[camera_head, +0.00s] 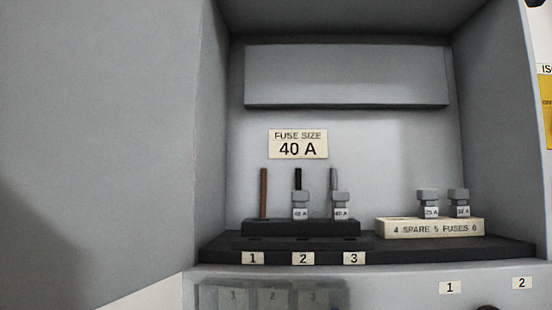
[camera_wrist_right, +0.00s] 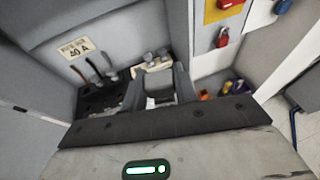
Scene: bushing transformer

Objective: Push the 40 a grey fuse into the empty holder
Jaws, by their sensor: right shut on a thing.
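The black fuse holder block (camera_head: 300,229) stands on a dark shelf in the grey cabinet. Above label 1 a brown wire (camera_head: 263,192) rises and no fuse stands there. Grey 40 A fuses stand at position 2 (camera_head: 300,204) and position 3 (camera_head: 340,205). My right gripper (camera_wrist_right: 158,82) shows only in the wrist view, shut on a grey fuse (camera_wrist_right: 157,88) held between its fingers; the rating on it is not readable. The holder block (camera_wrist_right: 98,97) lies left of that gripper in the wrist view. My left gripper is not in view.
A cream spare fuse block (camera_head: 430,229) stands right of the holder, with two grey fuses (camera_head: 428,203) on its right part and its left part bare. Side walls and an overhead panel (camera_head: 345,76) bound the cabinet. A 40 A sign (camera_head: 297,144) is on the back wall.

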